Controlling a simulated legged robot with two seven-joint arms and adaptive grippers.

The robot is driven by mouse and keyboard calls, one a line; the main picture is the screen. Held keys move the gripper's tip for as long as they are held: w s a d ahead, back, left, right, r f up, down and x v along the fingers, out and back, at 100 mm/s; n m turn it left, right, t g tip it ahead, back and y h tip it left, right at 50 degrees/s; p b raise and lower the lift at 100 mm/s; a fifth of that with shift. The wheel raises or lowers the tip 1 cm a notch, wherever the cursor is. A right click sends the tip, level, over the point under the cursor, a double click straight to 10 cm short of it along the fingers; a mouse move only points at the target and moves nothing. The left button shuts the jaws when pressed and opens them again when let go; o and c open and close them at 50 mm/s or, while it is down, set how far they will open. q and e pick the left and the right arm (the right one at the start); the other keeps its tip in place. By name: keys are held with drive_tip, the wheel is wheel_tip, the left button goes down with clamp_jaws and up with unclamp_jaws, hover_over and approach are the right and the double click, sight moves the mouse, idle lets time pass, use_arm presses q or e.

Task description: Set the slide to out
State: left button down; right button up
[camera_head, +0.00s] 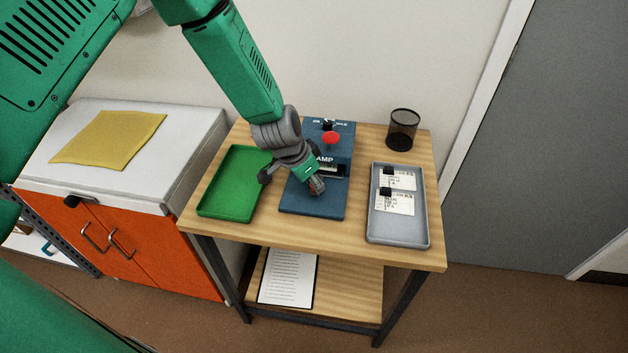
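A blue device (300,205) stands upright-backed on the wooden table, with white lettering partly hidden, of which "AMP" shows. It has a red round knob (331,138), a small black part above it, and a dark slot with a pale piece (333,170) on its front. I cannot tell which part is the slide or its position, as my gripper covers part of the front. My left gripper (291,181) is in front of the device, its two fingers spread apart, with nothing seen between them. My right gripper is not in view.
A green tray (207,209) lies left of the device. A grey tray (398,240) with two labelled white cards lies right of it. A black mesh cup (402,130) stands behind. A white-topped orange cabinet (150,245) with a yellow cloth (108,138) is at the left.

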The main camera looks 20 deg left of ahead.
use_arm(q)
drive_tip(key=s+d, duration=0.1)
drive_tip(key=s, duration=0.2)
drive_tip(key=s+p, duration=0.1)
drive_tip(key=s, duration=0.3)
drive_tip(key=s+d+p, duration=0.1)
drive_tip(key=s, duration=0.2)
drive_tip(key=shift+s+d, duration=0.15)
drive_tip(key=shift+d, duration=0.15)
drive_tip(key=shift+s+d, duration=0.15)
drive_tip(key=shift+s, duration=0.4)
drive_tip(key=c, duration=1.3)
unclamp_jaws()
drive_tip(key=shift+r, duration=0.1)
drive_tip(key=shift+r, duration=0.3)
drive_tip(key=v, duration=1.1)
drive_tip(key=shift+s, duration=0.15)
